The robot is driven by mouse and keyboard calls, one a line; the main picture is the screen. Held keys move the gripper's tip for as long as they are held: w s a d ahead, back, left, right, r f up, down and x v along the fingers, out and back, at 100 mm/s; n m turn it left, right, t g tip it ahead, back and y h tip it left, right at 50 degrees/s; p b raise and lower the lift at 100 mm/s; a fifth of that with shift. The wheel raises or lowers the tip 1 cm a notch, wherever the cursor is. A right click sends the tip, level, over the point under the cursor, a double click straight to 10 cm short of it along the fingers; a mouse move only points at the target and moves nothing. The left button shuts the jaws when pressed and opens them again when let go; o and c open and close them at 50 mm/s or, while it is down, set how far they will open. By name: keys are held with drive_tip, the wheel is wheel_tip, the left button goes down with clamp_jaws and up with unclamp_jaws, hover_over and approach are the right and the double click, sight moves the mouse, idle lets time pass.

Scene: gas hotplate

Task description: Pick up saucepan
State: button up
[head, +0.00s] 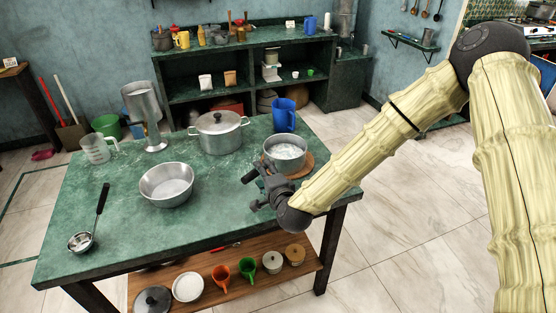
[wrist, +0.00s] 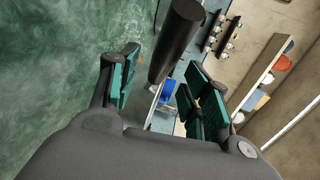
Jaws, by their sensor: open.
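The saucepan (head: 286,152) is a grey metal pan standing on a round wooden board (head: 303,166) near the right edge of the green table. Its dark handle (head: 251,175) points towards the front left. My gripper (head: 262,192) is close to the handle, on its near side. In the wrist view the dark handle (wrist: 178,42) reaches in from the top, in front of the gap between the open fingers (wrist: 160,78). The fingers look empty. The pan body is out of the wrist view, and I cannot tell whether any finger touches the handle.
A lidded pot (head: 220,135), a blue jug (head: 284,115), a metal bowl (head: 167,185), a ladle (head: 82,241) and a clear measuring jug (head: 97,149) stand or lie on the green table (head: 120,210). The lower shelf (head: 215,262) holds several cups and jars. The tabletop's front middle is clear.

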drive_tip(key=shift+p+x, duration=0.3)
drive_tip(key=shift+x, duration=1.5)
drive_tip(key=shift+a, duration=0.1)
drive_tip(key=shift+c, duration=0.2)
clamp_jaws()
drive_tip(key=shift+r, duration=0.1)
